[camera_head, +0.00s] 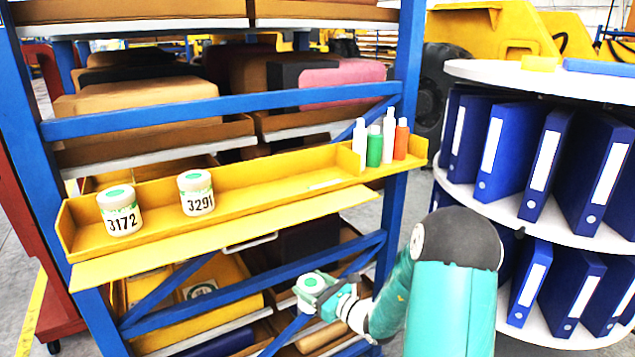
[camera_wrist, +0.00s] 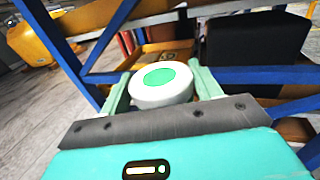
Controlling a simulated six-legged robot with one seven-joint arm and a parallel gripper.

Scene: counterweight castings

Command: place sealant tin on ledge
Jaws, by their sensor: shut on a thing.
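My gripper (camera_head: 325,291) is shut on a white tin with a green lid spot (camera_head: 311,283), held low in front of the rack and below the yellow ledge. In the wrist view the tin (camera_wrist: 162,84) sits between the two fingers, its lid facing the camera. Its label is hidden. The yellow ledge (camera_head: 250,206) runs across the blue rack. Two similar tins stand upright on its left part, one marked 3172 (camera_head: 120,211) and one marked 3291 (camera_head: 196,193).
White, green and orange bottles (camera_head: 375,146) stand at the ledge's right end, past a divider. The ledge between tin 3291 and the divider is mostly clear. Blue rack braces (camera_head: 240,284) cross behind my gripper. A round white shelf (camera_head: 540,225) with blue binders stands right.

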